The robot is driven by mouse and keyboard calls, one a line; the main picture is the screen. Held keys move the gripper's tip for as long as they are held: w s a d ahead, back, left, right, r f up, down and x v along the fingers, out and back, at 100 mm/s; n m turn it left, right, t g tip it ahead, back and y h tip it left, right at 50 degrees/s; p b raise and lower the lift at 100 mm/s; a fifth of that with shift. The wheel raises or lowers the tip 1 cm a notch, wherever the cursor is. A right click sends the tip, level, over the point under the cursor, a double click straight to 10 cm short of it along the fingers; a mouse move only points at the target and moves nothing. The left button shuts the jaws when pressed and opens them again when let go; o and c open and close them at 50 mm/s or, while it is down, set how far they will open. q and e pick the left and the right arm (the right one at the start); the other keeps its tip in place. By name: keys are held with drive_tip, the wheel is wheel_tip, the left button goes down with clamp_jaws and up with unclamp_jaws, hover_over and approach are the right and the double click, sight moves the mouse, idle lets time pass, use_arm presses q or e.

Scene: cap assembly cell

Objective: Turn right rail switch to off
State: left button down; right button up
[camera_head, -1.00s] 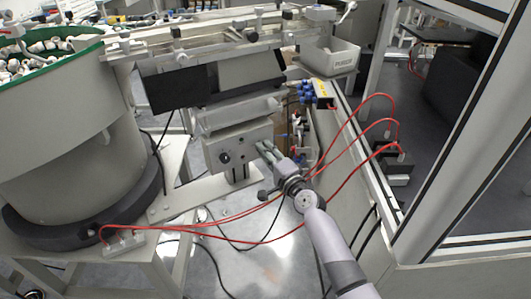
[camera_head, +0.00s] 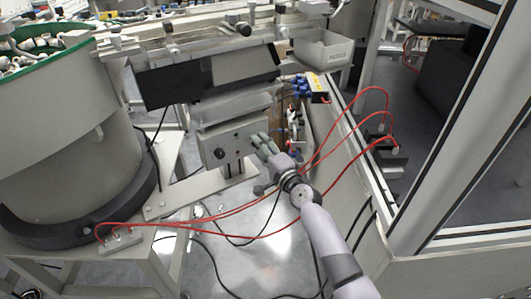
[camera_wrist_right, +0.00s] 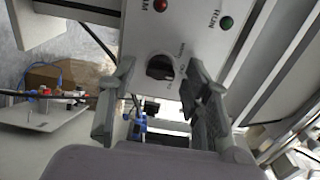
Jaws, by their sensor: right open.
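A grey control box (camera_head: 232,138) stands under the rail in the head view. A black round knob (camera_head: 219,153) shows on the left part of its face. In the right wrist view a black rotary switch (camera_wrist_right: 160,67) sits on the panel (camera_wrist_right: 185,38), with small lettering around it too blurred to read. I cannot tell whether it is the same knob. My right gripper (camera_head: 262,142) is at the box's right side. Its spread fingers (camera_wrist_right: 157,105) show in the right wrist view, with the switch ahead between them, apparently untouched. My left gripper is not in view.
A red lamp (camera_wrist_right: 160,5) and a green lamp (camera_wrist_right: 226,22) sit above the switch. Red cables (camera_head: 335,145) loop right of my arm. A green-rimmed bowl feeder (camera_head: 50,110) stands left. A grey bin (camera_head: 322,50) is behind the box.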

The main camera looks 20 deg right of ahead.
drive_tip(key=v, duration=1.2)
drive_tip(key=shift+w, duration=0.1)
